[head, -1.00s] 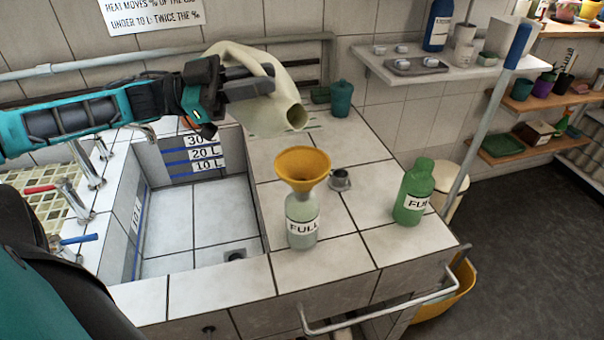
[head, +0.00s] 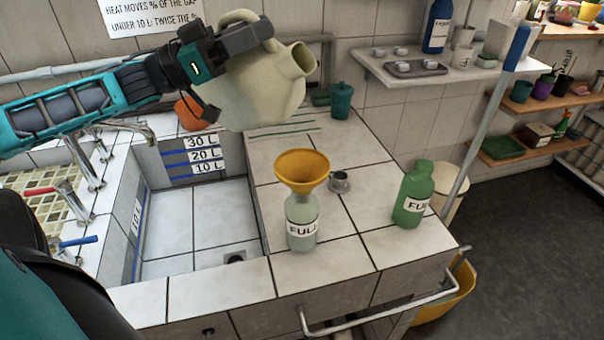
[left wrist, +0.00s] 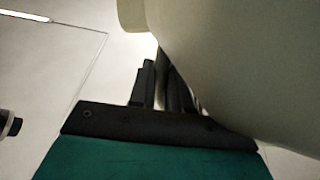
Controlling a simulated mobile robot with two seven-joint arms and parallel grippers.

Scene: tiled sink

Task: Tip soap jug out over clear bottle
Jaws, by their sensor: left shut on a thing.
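The cream soap jug (head: 245,90) is held up by my left gripper (head: 258,35), which is shut on its handle at the top. The jug hangs above the back of the sink and counter, its open spout pointing right and slightly up. The clear bottle (head: 301,234) stands upright on the tiled counter with an orange funnel (head: 302,170) in its neck. In the left wrist view the jug (left wrist: 240,60) fills the upper right. My right gripper is not in view.
A green bottle (head: 413,195) stands right of the clear bottle. A small metal cup (head: 339,181) sits behind the funnel, and a teal cup (head: 342,100) stands farther back. The tiled sink (head: 205,222) opens at left. A blue-topped pole (head: 517,48) leans at right.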

